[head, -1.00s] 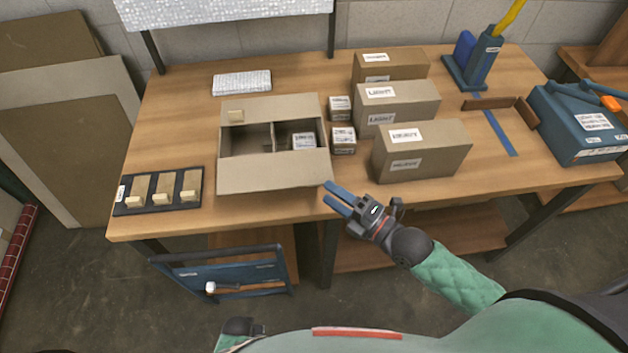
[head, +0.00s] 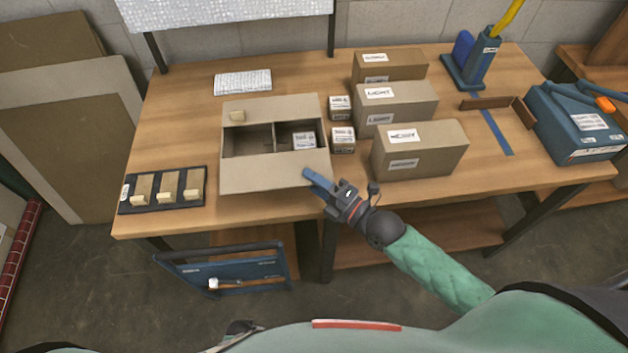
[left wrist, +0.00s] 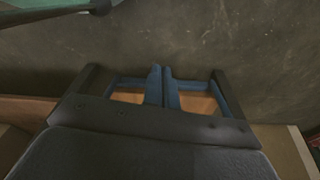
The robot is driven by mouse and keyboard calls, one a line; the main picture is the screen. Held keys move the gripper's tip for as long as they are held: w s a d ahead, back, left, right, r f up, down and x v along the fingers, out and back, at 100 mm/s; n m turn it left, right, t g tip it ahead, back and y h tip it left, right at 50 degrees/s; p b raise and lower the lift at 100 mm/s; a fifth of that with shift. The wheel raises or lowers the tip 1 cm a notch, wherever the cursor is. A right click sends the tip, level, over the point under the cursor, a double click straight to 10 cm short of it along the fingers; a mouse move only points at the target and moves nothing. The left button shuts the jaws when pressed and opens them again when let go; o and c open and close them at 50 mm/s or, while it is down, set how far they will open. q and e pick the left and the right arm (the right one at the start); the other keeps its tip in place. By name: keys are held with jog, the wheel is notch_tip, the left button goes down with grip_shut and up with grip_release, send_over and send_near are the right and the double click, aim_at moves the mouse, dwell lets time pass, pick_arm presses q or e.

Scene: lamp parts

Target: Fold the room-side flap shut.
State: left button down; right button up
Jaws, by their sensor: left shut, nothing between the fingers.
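An open brown carton stands on the bench. Its room-side flap (head: 265,178) is folded outward toward me, and its far flap (head: 280,107) is also open. A divider splits the inside; a small labelled box (head: 304,141) sits in the right compartment and the left one looks empty. My right gripper (head: 306,176) has its blue fingertips at the right end of the room-side flap; contact and finger gap are unclear. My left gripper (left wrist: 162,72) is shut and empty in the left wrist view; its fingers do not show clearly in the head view.
A black tray (head: 145,209) with several tan blocks lies left of the carton. Two small boxes (head: 341,120) and larger labelled cartons (head: 420,162) stand to its right. A blue panel (head: 235,272) hangs below the bench's front edge.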

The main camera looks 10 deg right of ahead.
jog(key=shift+f, duration=0.1)
grip_shut()
pick_arm(q)
jog(key=shift+w+r, duration=0.1)
